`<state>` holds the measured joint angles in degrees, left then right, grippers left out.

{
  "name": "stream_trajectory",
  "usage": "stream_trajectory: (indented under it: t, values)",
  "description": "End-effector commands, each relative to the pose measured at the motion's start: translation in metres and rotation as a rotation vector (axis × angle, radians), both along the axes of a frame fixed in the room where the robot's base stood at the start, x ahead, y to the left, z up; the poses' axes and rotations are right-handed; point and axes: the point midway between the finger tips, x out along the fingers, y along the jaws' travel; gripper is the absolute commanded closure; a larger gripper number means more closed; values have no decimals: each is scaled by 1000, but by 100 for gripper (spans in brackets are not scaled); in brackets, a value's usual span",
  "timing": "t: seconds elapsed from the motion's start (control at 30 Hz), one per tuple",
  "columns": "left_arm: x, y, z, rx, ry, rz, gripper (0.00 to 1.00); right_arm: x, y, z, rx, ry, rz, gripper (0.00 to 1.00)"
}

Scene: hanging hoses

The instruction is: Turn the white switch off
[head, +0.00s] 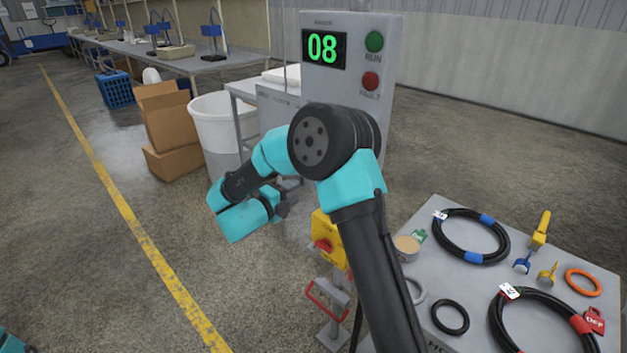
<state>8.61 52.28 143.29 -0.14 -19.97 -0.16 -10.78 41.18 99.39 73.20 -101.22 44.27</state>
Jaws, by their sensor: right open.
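I cannot make out a white switch in the head view; my right arm covers part of the area around the control cabinet. A yellow box (327,229) with a red part sits on a low stand, partly behind my right arm. My right gripper (290,202) is open, left of and a little above the yellow box. Only a bit of my left arm shows at the lower left corner.
A grey table (469,287) at right holds coiled black hoses (471,237), an orange ring (583,282) and yellow-handled tools (541,229). A white bin (219,124) and cardboard boxes (168,120) stand behind my right gripper. The floor at left is clear.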

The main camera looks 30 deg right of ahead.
Motion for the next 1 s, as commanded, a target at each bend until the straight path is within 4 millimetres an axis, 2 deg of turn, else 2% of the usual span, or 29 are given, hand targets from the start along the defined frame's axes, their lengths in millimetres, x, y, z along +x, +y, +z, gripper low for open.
stream_trajectory:
  t: [0.3,0.5,0.63,0.9,1.0]
  values:
    - [0,0,0,0,0,0,23,14,-53,0,0,-1,-3,60]
    - [0,0,0,0,0,0,23,21,-77,0,0,-1,-2,60]
    - [0,0,0,0,0,0,23,23,-85,0,1,0,0,60]
    - [0,0,0,0,0,0,23,24,-86,0,0,0,0,60]
    - [0,0,0,0,0,0,23,24,-85,0,0,0,0,67]
